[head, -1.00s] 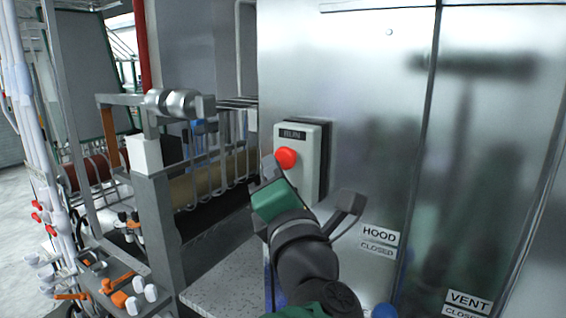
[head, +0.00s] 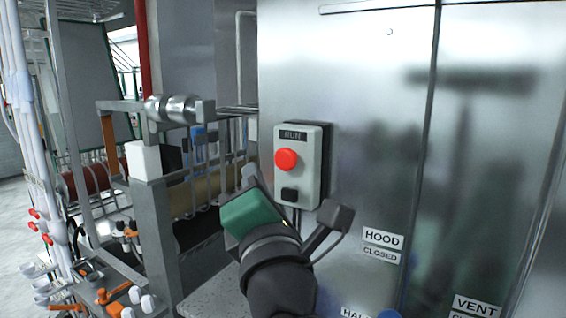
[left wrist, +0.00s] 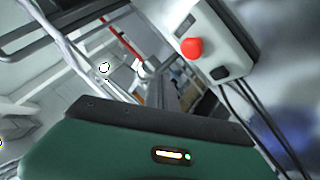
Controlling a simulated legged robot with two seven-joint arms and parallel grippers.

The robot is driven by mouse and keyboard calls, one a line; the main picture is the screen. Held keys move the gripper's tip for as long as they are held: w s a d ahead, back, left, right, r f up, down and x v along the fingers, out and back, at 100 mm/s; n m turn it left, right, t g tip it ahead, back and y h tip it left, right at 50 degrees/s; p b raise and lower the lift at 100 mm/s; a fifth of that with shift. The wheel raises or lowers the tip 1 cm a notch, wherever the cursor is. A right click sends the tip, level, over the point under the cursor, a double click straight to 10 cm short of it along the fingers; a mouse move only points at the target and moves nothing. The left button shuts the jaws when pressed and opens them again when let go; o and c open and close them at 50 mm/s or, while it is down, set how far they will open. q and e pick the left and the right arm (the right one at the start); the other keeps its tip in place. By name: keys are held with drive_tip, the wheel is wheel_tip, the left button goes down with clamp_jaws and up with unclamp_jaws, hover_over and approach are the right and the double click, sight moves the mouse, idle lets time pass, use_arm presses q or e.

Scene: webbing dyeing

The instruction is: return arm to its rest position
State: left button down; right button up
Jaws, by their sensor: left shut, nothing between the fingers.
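My left gripper (head: 249,184) is in front of the RUN control box, at its lower left in the head view. It has a green and dark housing, and it is shut and empty. Its fingertips are hard to make out behind the housing. The control box (head: 311,150) is pale grey with a red button (head: 286,160) and a black button (head: 289,194) below. In the left wrist view the box (left wrist: 224,42) and red button (left wrist: 191,48) are at upper right, apart from the green housing. My right gripper is in neither view.
A metal cabinet wall (head: 385,100) with HOOD (head: 382,237) and VENT (head: 477,305) labels fills the right. A metal frame with rollers (head: 170,108) and a grey post (head: 155,225) stand left. Pipes and valves (head: 112,295) are at far left. Black cables (left wrist: 262,128) hang below the box.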

use_arm(q)
drive_tip(key=shift+d+f, duration=0.1)
drive_tip(key=w+a+f+m+g+h+b, duration=0.3)
drive_tip(key=f+m, duration=0.6)
drive_tip(key=f, duration=0.9)
drive_tip(key=w+f+m+g+h+b, duration=0.35)
drive_tip(key=f+m, duration=0.55)
drive_tip(key=f, duration=0.8)
drive_tip(key=s+a+f+m+g+y+b, duration=0.1)
drive_tip(key=s+a+f+m+g, duration=0.1)
drive_tip(key=f, duration=0.5)
drive_tip(key=s+a+f+m+g+y+b, duration=0.1)
drive_tip(key=a+f+b, duration=0.15)
drive_tip(key=f, duration=0.35)
drive_tip(key=s+a+f+m+g+y+b, duration=0.1)
drive_tip(key=s+a+f+g, duration=0.3)
drive_tip(key=s+f, duration=0.5)
drive_tip(key=s+a+f+m+g+b, duration=0.1)
drive_tip(key=s+a+f+m+g, duration=0.3)
drive_tip(key=s+a+f, duration=0.4)
wheel_tip(320, 180, down, 4)
drive_tip(key=shift+s+r+y, duration=0.2)
drive_tip(key=shift+s+y, duration=0.15)
drive_tip(key=shift+s, duration=0.3)
